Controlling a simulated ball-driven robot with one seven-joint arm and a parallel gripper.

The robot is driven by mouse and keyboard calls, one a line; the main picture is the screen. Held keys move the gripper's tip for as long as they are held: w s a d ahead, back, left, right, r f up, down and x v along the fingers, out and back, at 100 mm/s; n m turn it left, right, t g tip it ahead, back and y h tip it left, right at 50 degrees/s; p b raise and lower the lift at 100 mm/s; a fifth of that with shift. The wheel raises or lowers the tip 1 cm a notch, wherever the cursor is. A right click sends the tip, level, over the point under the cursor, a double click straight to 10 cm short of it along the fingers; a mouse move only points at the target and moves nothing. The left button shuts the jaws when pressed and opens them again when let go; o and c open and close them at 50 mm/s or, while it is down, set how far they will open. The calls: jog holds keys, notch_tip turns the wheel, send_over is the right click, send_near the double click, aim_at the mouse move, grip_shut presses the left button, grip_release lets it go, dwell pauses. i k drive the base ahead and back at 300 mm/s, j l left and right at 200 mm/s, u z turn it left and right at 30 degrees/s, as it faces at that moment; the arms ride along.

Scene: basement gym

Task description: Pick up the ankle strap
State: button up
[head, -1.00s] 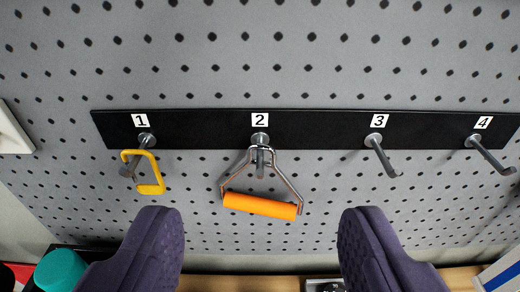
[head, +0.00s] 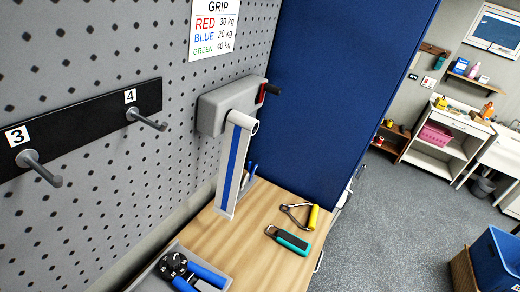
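A teal and dark piece (head: 288,241) with a small metal loop at its left end lies flat on the wooden bench top (head: 245,260). It may be the ankle strap, but I cannot tell for sure at this size. A handle with a yellow grip (head: 313,217) and a metal frame lies just behind it, close by. My gripper is out of the picture, so I cannot see its fingers or what is between them.
A grey tray with a blue-handled tool (head: 190,272) is at the bench's near left. A grey wall unit with a blue-striped arm (head: 233,165) stands over the bench. Empty hooks 3 (head: 40,168) and 4 (head: 147,119) stick out from the pegboard. Grey floor (head: 380,230) is open at right.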

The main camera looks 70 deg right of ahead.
aim_at(301, 247)
jog(key=k+j+z, duration=0.1)
jog(key=z, duration=1.9)
